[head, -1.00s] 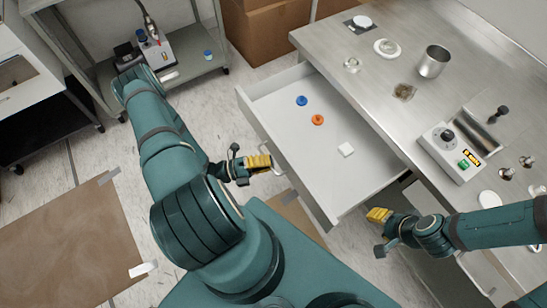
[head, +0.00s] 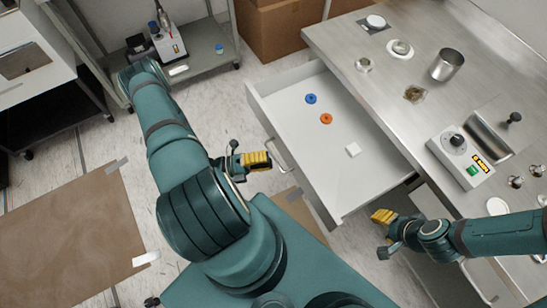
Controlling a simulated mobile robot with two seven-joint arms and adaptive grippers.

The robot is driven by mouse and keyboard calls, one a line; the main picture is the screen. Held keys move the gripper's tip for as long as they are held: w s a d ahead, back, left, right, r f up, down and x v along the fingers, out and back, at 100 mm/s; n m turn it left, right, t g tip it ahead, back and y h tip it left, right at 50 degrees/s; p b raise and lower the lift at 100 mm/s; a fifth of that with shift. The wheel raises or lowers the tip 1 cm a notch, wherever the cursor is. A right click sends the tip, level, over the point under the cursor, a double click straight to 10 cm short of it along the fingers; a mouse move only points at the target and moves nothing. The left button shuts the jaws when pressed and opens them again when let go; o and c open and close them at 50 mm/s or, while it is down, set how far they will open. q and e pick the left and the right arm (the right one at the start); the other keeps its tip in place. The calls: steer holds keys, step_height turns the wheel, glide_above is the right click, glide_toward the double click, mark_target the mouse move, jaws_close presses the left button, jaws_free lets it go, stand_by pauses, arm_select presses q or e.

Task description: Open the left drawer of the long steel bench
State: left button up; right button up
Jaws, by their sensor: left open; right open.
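The left drawer (head: 335,185) of the long steel bench (head: 390,85) is pulled far out. Inside it lie a blue ring-like piece (head: 311,99), an orange one (head: 326,119) and a small white block (head: 353,150). The drawer's handle (head: 284,156) is on its front face. My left gripper (head: 268,160) is open, just left of the handle, with a small gap between them. My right gripper (head: 378,217) is open and empty, beside the drawer's near right corner and below the bench edge.
On the bench top stand a steel cup (head: 447,65), a white device with a green switch (head: 462,155) and several small dishes. Cardboard boxes (head: 275,28) are behind the drawer. A grey cart (head: 200,55) stands at the back left. A brown mat (head: 70,240) lies on the floor at left.

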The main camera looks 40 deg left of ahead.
arm_select(q)
steer(key=v, duration=0.9)
steer(key=shift+s, duration=0.2)
